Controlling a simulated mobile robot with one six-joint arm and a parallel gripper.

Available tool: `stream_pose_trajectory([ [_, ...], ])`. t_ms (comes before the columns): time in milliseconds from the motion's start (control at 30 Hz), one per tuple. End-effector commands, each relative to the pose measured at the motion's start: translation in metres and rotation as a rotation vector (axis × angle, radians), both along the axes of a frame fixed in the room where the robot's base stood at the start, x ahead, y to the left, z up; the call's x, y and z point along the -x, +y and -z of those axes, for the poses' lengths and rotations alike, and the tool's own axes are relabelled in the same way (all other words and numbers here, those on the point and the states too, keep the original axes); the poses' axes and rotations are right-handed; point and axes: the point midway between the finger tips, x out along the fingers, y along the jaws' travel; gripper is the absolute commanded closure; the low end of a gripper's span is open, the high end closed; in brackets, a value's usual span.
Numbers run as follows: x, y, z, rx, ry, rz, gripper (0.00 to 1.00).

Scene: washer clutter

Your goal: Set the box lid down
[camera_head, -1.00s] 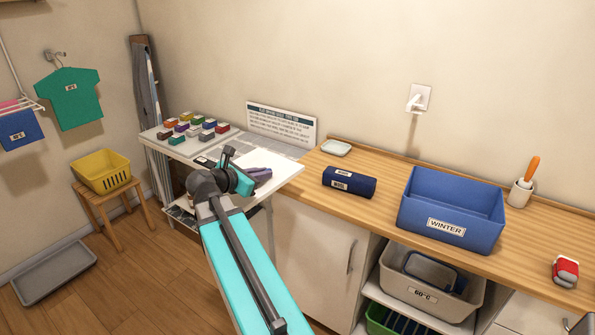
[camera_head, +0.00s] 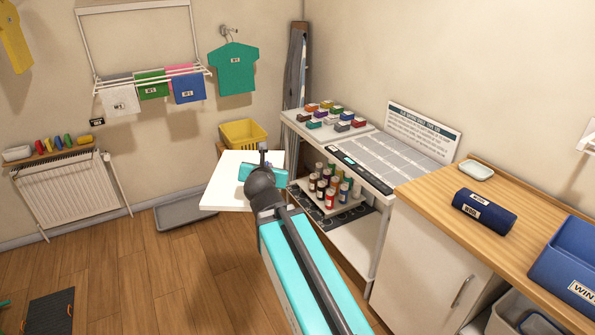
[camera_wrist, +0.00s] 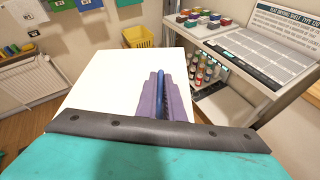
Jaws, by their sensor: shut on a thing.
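The box lid is a flat white panel (camera_head: 226,182). It is held out in the air over the floor, left of the shelf unit. In the wrist view the lid (camera_wrist: 105,100) fills the middle. My gripper (camera_wrist: 161,88) has purple fingers, shut on a narrow blue piece that stands up from the lid. In the head view my teal wrist hides the fingers. A blue open box (camera_head: 570,262), its label partly cut off, stands on the wooden counter at the right edge.
The shelf unit (camera_head: 375,165) holds coloured blocks on a tray and bottles below. A dark blue roll (camera_head: 484,212) and a small dish (camera_head: 476,170) lie on the counter (camera_head: 450,205). A yellow basket (camera_head: 242,133) and a grey floor tray (camera_head: 185,212) are behind the lid. The wooden floor at left is largely clear.

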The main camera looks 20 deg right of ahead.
Motion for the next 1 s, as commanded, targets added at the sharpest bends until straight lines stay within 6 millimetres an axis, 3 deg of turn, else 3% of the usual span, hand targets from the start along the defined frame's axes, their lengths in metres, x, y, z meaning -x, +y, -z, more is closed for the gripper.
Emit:
stream_pose_trajectory([
  [200, -0.012, 0.034, -0.02, -0.001, -0.003, -0.145, 1.0],
  [400, -0.02, 0.051, -0.038, -0.001, -0.003, -0.248, 1.0],
  [633, -0.025, 0.059, -0.051, 0.001, -0.002, -0.318, 1.0],
  [1000, -0.025, 0.06, -0.053, 0.002, 0.0, -0.334, 1.0],
])
